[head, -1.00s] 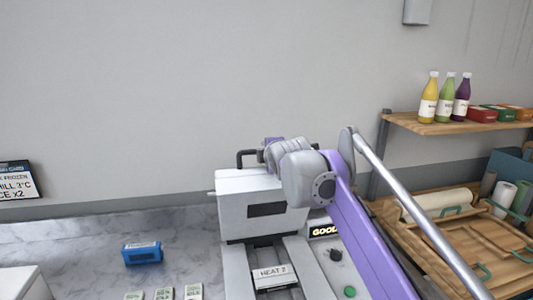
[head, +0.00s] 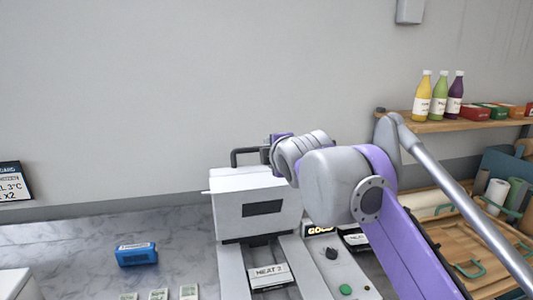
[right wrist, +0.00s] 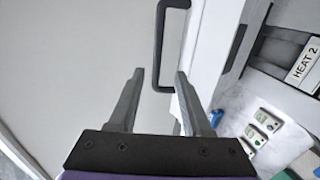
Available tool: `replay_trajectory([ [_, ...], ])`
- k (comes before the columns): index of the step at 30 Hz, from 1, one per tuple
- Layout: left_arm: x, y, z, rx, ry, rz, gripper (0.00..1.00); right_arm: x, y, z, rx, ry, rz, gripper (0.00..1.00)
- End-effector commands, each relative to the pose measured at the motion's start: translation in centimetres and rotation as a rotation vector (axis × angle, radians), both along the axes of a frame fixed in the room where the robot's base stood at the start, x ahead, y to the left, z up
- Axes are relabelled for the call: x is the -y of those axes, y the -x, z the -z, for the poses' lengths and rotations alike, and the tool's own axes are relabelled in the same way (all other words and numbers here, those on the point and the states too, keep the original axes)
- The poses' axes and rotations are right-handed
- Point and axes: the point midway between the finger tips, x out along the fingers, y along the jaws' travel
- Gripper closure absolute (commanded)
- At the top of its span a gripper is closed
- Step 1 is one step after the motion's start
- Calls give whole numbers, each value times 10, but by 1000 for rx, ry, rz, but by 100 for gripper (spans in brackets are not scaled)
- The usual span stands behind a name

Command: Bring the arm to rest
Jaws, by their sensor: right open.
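My right arm comes in from the lower right in the head view, its grey and purple joints in front of the white machine (head: 257,205). The machine's handle (head: 236,154) also shows in the head view. My left gripper is not in view.
A HEAT 2 plate (head: 269,277) lies before the machine, with a green button (head: 345,290) at its right. A blue box (head: 137,254) sits on the marble counter. Bottles (head: 440,94) stand on a wooden shelf (head: 400,125). A wooden tray (head: 485,240) lies at right.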

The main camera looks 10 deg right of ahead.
Motion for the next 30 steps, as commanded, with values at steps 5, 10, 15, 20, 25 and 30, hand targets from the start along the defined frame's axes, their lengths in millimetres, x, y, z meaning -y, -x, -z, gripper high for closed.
replay_trajectory([
  [5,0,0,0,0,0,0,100,0,4,-2,0,0,0,51],
  [10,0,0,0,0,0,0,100,0,4,-2,0,0,0,51],
  [15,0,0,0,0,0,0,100,4,16,23,-43,-83,44,51],
  [20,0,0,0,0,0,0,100,16,61,108,-181,-360,210,51],
  [25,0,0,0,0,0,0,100,24,133,220,-340,-687,455,51],
  [30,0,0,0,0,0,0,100,25,211,322,-463,-954,711,51],
])
